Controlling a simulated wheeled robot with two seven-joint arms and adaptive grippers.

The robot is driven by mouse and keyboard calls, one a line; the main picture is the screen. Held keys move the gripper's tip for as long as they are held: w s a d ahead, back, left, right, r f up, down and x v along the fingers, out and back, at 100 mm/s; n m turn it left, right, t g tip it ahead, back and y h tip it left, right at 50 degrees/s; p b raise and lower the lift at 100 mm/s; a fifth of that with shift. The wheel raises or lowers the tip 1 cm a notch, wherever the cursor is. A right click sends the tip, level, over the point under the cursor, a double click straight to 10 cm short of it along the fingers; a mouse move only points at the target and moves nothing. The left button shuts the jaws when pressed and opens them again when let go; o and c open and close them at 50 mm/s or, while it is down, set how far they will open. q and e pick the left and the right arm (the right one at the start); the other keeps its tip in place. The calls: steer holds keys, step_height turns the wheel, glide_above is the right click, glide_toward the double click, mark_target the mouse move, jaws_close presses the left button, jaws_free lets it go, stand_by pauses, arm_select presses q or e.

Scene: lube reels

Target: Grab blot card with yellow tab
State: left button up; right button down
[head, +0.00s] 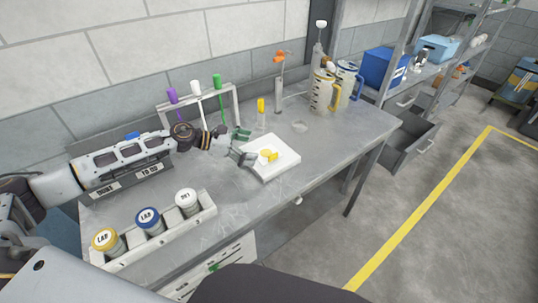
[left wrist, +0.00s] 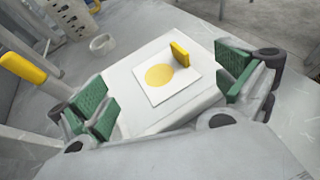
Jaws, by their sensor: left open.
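The blot card (left wrist: 153,76) is a white square with a yellow round blot and an upright yellow tab (left wrist: 180,53). It lies on a white block-like pad (left wrist: 129,73) on the bench, and its yellow parts show in the head view (head: 268,155). My left gripper (head: 246,146) is open at the left side of the pad. In the left wrist view its green-padded fingers (left wrist: 165,90) stand on either side of the card, apart from it. The fingers hold nothing. My right gripper is not in view.
A rack with purple, white and green-topped handles (head: 199,98) stands behind my left arm. A tray of lab jars (head: 150,222) is at the front left. The bench right of the pad (head: 335,135) is clear.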

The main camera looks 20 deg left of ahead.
mark_target(264, 154)
arm_select(q)
steer(key=shift+d, duration=0.1)
steer(key=shift+w+d+f, duration=0.1)
steer(key=shift+w, duration=0.05)
steer(key=shift+w+d+f+p, duration=0.15)
steer(key=shift+w+d+p, duration=0.15)
steer(key=shift+d+p, duration=0.1)
steer(key=shift+w+d+f, duration=0.3)
steer(key=shift+w+d, duration=0.05)
steer(key=shift+d, duration=0.15)
steer(key=shift+p+x, duration=0.45)
steer(key=shift+x, duration=0.65)
steer(key=shift+f, duration=0.15)
steer(key=c, duration=0.8)
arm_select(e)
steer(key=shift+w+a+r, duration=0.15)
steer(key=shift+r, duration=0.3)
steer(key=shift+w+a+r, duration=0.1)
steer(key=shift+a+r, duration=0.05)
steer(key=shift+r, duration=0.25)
